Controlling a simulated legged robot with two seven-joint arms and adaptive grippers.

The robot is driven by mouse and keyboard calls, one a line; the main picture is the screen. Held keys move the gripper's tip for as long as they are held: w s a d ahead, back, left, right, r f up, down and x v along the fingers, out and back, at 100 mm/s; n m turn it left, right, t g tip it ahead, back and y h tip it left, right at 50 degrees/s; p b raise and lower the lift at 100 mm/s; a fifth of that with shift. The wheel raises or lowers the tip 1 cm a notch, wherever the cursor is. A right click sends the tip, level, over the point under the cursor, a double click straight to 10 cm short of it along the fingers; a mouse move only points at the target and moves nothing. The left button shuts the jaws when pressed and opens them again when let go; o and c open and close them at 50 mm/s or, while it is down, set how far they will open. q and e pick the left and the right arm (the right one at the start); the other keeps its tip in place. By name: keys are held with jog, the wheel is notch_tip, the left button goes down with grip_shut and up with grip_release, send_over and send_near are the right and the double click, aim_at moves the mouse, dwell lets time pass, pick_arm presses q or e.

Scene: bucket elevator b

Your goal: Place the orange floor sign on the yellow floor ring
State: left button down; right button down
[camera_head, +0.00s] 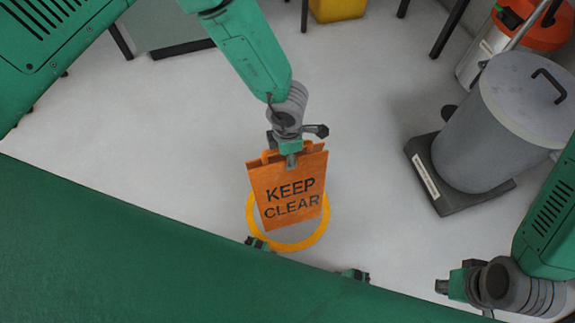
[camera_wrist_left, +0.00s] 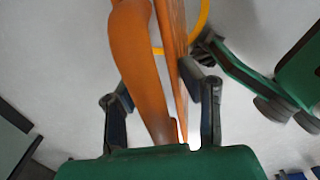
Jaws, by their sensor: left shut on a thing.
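The orange floor sign (camera_head: 289,187) reads "KEEP CLEAR" and hangs roughly upright, slightly tilted. My left gripper (camera_head: 291,157) is shut on its top edge; the left wrist view shows the sign's orange panels (camera_wrist_left: 140,60) between the fingers (camera_wrist_left: 163,110). The yellow floor ring (camera_head: 308,240) lies on the floor behind and below the sign in the picture, partly hidden by it. Part of the ring shows in the left wrist view (camera_wrist_left: 201,22). I cannot tell whether the sign touches the floor. My right gripper (camera_head: 446,287) is at the lower right, apart from the sign; its jaw opening is unclear.
A grey lidded bin (camera_head: 490,130) stands on a dark base (camera_head: 432,178) at the right. An orange-topped container (camera_head: 540,30) is behind it. A yellow box (camera_head: 337,8) and table legs are at the back.

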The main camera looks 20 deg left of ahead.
pick_arm(q)
jog(key=shift+f+b, duration=0.7)
jog(key=shift+f, duration=1.35)
jog(key=c, duration=1)
grip_release()
jog(key=shift+c, duration=0.2)
notch_tip(320, 180, up, 12)
jog(key=p, duration=0.4)
jog(key=shift+p, duration=0.35)
jog(key=shift+s, duration=0.1)
